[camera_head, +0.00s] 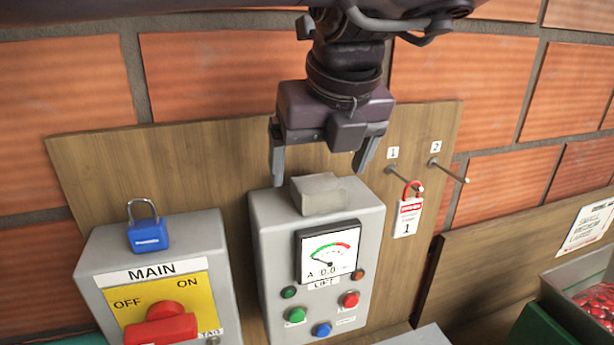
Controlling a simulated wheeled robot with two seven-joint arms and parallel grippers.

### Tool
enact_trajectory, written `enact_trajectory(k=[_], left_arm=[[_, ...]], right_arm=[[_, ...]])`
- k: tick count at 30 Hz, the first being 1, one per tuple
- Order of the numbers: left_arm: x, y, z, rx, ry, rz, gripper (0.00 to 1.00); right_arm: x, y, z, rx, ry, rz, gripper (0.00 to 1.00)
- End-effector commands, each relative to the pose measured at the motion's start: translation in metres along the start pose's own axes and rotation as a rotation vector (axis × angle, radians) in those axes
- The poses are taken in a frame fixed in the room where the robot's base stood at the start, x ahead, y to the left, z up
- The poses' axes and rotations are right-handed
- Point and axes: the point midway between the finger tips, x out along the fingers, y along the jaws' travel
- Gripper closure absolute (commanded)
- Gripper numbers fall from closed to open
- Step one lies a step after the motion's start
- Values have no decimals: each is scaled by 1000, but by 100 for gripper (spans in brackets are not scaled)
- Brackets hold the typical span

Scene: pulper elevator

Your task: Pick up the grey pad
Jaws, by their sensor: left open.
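The grey pad (318,195) is a small grey block lying on top of the grey control box (267,235) that carries a dial meter. My left gripper (318,177) is open above and around the pad, pointing down. One finger is to the left of the pad and the other is to its right, with a visible gap on each side. The fingertips look about level with the pad's upper part; I cannot tell their exact depth. My right gripper does not show.
A grey MAIN switch box (100,262) with a blue padlock (149,232) on top stands at the left. Hooks stick out of the wooden board (190,150) at the right, one holding a red-and-white tag (408,217). A bin of red fruit (585,308) is at the far right.

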Motion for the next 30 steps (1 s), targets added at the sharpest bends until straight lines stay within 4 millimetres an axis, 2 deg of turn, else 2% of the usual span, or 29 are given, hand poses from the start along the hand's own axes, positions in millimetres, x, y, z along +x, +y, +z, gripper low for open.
enact_trajectory(k=[3,6,15,26,30], left_arm=[[19,-2,1,1,8,1,11],[30,-2,1,0,5,1,11],[35,-2,1,0,0,0,11],[35,-2,1,0,1,1,58],[35,-2,1,0,1,1,59]], right_arm=[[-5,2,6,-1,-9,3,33],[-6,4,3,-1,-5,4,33],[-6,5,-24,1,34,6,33],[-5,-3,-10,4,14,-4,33],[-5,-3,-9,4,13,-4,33]])
